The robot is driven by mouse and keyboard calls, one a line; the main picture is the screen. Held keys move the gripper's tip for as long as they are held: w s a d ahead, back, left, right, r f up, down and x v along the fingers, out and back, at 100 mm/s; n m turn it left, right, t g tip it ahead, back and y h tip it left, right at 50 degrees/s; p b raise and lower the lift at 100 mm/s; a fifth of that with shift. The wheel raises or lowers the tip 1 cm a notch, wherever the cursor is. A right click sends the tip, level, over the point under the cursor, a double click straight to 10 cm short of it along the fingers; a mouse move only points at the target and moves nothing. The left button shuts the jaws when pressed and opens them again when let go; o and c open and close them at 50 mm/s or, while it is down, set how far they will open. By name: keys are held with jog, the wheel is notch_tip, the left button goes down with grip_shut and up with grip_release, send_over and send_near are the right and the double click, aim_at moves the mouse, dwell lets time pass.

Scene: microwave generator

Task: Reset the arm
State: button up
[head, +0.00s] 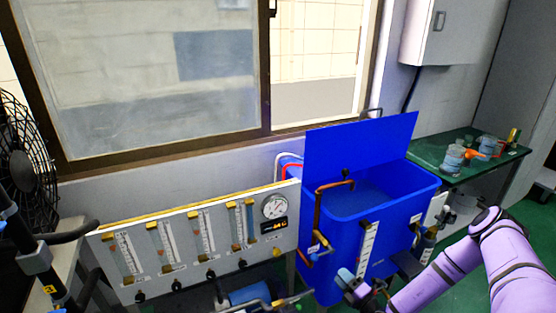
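My arm shows at the lower right as purple links (447,270) with dark bands, bent at an elbow near the right side. The forearm slopes down and left in front of the blue tank. My gripper (362,289) seems to be among the dark parts at the forearm's lower end, near the bottom edge. It overlaps the tank's lower front in this view. Its fingers cannot be made out clearly, and neither can any contact or held thing.
The open blue tank (341,238) has a raised lid and a copper pipe (321,205). A gauge panel (190,240) stands left of it. A black fan (22,150) is at far left. A green table (490,165) with jars is at right. Green floor shows at far right.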

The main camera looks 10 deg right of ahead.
jog(key=s+a+r+n+g+y, duration=0.2)
jog(key=r+n+g, duration=0.8)
jog(key=r+n, duration=0.6)
jog(key=s+a+r+n+g+y, duration=0.2)
jog(key=r+n+g, duration=0.7)
jog(key=r+n, duration=0.65)
jog(key=s+d+r+n+t+h, duration=0.2)
jog(key=s+r+n+h, duration=0.5)
jog(key=s+r, duration=0.5)
jog(key=s+d+r+n+t+h, duration=0.3)
jog(key=s+r+n+h, duration=0.4)
jog(key=s+r, duration=0.5)
notch_tip(320, 180, up, 4)
jog(key=shift+d+n+t, duration=0.2)
jog(key=shift+n+t, duration=0.65)
jog(key=shift+t, duration=0.05)
jog(key=shift+c, duration=0.2)
